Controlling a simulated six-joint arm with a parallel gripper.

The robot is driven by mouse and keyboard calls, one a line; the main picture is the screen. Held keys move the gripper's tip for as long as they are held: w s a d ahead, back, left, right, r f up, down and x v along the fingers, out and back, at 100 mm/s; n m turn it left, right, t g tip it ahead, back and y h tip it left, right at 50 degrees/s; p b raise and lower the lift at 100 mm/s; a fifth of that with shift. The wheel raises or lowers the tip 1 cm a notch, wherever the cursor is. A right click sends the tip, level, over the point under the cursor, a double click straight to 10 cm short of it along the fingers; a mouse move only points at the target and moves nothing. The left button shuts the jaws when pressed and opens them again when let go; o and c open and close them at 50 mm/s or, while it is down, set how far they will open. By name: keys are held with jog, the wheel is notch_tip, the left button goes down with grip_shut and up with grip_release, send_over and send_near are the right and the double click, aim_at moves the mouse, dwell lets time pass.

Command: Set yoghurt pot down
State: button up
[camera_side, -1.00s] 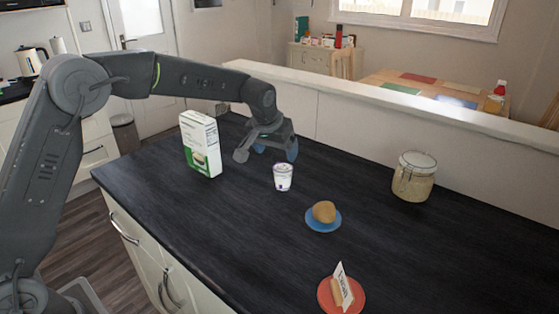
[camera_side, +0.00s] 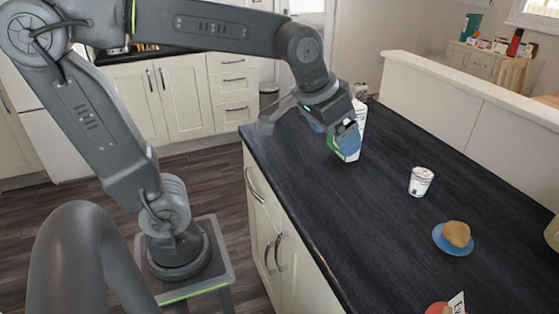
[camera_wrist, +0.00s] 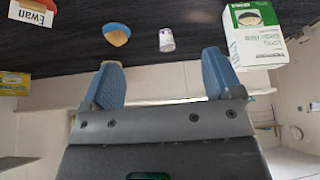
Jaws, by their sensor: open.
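The white yoghurt pot (camera_side: 421,182) stands upright on the dark worktop (camera_side: 370,210), between the rice box and a blue plate. It also shows in the wrist view (camera_wrist: 166,42), beyond the fingertips and clear of them. My gripper (camera_side: 331,134) is above the worktop near its left edge, in front of the box and well to the left of the pot. In the wrist view its two blue fingers (camera_wrist: 160,82) are spread apart with nothing between them.
The white and green rice box (camera_side: 358,121) stands partly hidden behind my gripper; it also shows in the wrist view (camera_wrist: 252,38). A blue plate (camera_side: 440,241) holds a brown roll (camera_side: 457,233). A red plate (camera_side: 437,308) with a name card (camera_side: 457,303) is nearer. Worktop left of the pot is clear.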

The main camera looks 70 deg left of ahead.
jog(key=s+f, duration=0.3)
jog(key=s, duration=0.7)
jog(key=shift+s+f+m, duration=0.3)
jog(key=shift+f+m, duration=0.05)
jog(key=shift+m, duration=0.05)
jog(key=shift+d, duration=0.1)
dwell(0.3)
